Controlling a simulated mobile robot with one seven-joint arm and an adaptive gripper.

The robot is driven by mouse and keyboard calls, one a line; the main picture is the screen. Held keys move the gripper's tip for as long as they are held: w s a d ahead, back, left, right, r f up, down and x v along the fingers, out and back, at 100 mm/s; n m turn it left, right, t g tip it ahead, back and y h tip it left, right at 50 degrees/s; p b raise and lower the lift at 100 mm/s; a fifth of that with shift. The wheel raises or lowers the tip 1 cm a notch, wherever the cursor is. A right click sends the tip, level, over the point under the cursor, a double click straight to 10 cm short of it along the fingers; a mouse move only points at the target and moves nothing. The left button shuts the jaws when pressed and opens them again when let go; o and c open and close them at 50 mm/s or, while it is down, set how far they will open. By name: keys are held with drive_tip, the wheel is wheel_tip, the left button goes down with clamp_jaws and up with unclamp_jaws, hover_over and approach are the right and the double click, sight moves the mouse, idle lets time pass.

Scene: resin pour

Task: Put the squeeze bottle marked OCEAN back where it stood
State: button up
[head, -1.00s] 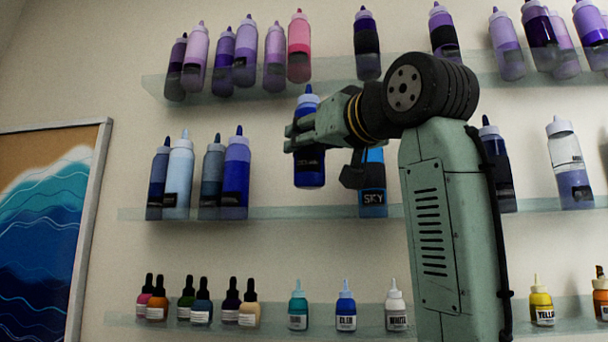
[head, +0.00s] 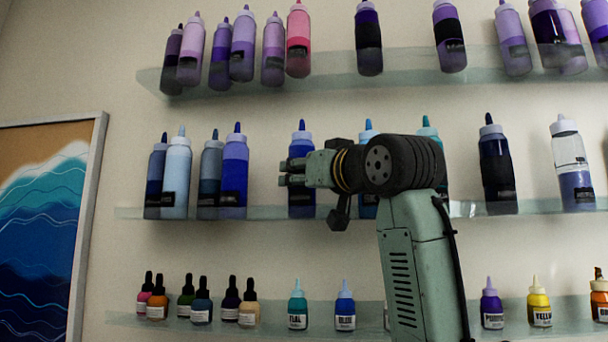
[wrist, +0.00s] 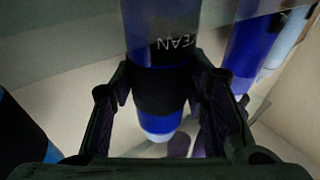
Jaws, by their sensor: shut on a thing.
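The OCEAN squeeze bottle (head: 302,203) is deep blue with a white collar and blue nozzle. In the head view it is upright at the middle shelf (head: 268,212), its base about level with the neighbouring bottles' bases. I cannot tell whether it bears fully on the glass. My gripper (head: 287,173) is shut around its body from the right. In the wrist view the bottle (wrist: 165,30) appears upside down between both fingers (wrist: 162,85), with "EAN" readable on its dark label. Its base is outside that view.
A blue bottle (head: 235,180) stands to the left with a gap between. A light-blue-capped bottle (head: 368,206), partly hidden by my wrist, stands close to the right. A teal-nozzled bottle (head: 430,131) is behind my arm. The upper shelf (head: 335,72) with purple bottles hangs above.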

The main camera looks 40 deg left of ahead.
drive_tip(key=shift+f, duration=0.15)
drive_tip(key=o, duration=1.1)
drive_tip(key=shift+d, duration=0.15)
drive_tip(key=shift+b+v, duration=2.5)
drive_tip(key=shift+v, duration=3.35)
drive_tip(key=shift+s, duration=0.1)
